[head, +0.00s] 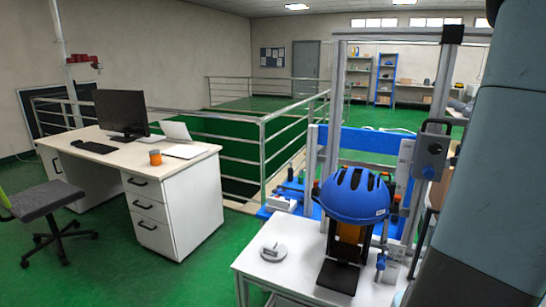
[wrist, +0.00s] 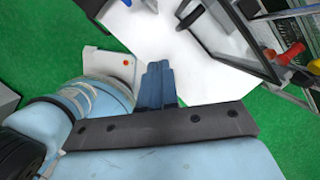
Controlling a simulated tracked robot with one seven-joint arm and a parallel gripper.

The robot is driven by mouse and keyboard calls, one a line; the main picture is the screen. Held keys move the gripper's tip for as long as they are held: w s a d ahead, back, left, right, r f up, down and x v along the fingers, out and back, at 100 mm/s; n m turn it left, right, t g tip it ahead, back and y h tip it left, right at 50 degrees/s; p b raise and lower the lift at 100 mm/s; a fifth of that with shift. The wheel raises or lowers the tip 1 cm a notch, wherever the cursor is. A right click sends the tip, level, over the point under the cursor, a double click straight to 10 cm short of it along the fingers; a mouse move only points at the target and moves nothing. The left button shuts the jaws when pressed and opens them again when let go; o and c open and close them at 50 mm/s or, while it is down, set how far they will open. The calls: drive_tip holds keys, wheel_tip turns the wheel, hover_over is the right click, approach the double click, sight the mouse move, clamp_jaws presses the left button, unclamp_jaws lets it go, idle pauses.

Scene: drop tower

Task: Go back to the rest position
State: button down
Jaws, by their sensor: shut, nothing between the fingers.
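My gripper (wrist: 158,68) shows in the wrist view as two dark blue fingers, shut together with nothing between them. Behind the fingers in that view is the white table top (wrist: 205,65), with green floor around it. The gripper itself is not in the head view. There, the right side is partly covered by my own arm. A blue helmet (head: 354,194) sits on a dark and orange support in the drop tower (head: 333,115), on the white table (head: 262,258).
A grey round object (head: 272,252) lies on the white table. Railings (head: 262,150) run behind. Green floor between desk and table is clear.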

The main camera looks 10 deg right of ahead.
drive_tip(key=w+a+r+n, duration=0.2)
drive_tip(key=a+r+n, duration=0.2)
drive_tip(key=a+n, duration=0.55)
drive_tip(key=w+a+r+n, duration=0.1)
drive_tip(key=a+r+n, duration=0.3)
drive_tip(key=a+n, duration=0.5)
drive_tip(key=s+a+r+n+t, duration=0.1)
drive_tip(key=s+a+r+n, duration=0.1)
drive_tip(key=a+n, duration=0.5)
drive_tip(key=s+a+r+n+t, duration=0.1)
drive_tip(key=s+a+n, duration=0.3)
drive_tip(key=a+n, duration=0.2)
drive_tip(key=shift+s+a+r+n+h, duration=0.15)
drive_tip(key=shift+a+r+n+h, duration=0.2)
drive_tip(key=shift+a, duration=0.5)
